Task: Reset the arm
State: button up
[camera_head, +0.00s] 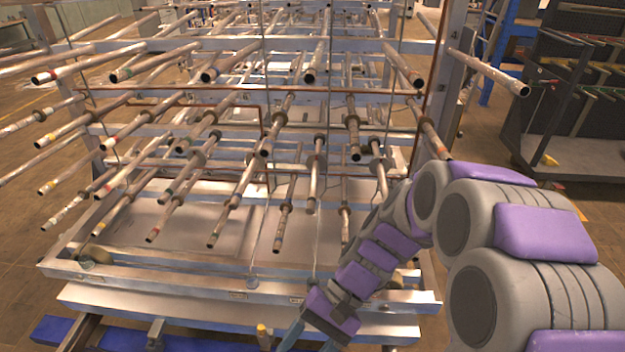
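My arm, grey with purple pads, comes in from the lower right and bends down toward the front of a metal rack. My gripper (297,335) is at the lower middle, in front of the rack's lower front rail. Only part of a finger shows at the bottom edge. I cannot tell whether it is open or shut, or whether it holds anything.
The metal rack (240,289) fills the middle and left, with many pipes (250,178) sticking out toward me. Blue beams (180,341) lie low at the front. A dark rack (567,100) stands at the right. Brown floor (485,130) is open between the racks.

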jog(key=s+d+r+n+t+h, duration=0.1)
jog(key=s+d+r+t+h, duration=0.1)
jog(key=s+d, duration=0.3)
jog(key=s+d+r+n+t+h, duration=0.1)
jog(key=s+d+r+t+h, duration=0.1)
jog(key=d, duration=0.8)
jog(key=shift+s+d+r+t+h, duration=0.35)
jog(key=shift+s+t+h, duration=0.55)
jog(key=shift+s+h, duration=0.7)
jog(key=shift+w, duration=0.25)
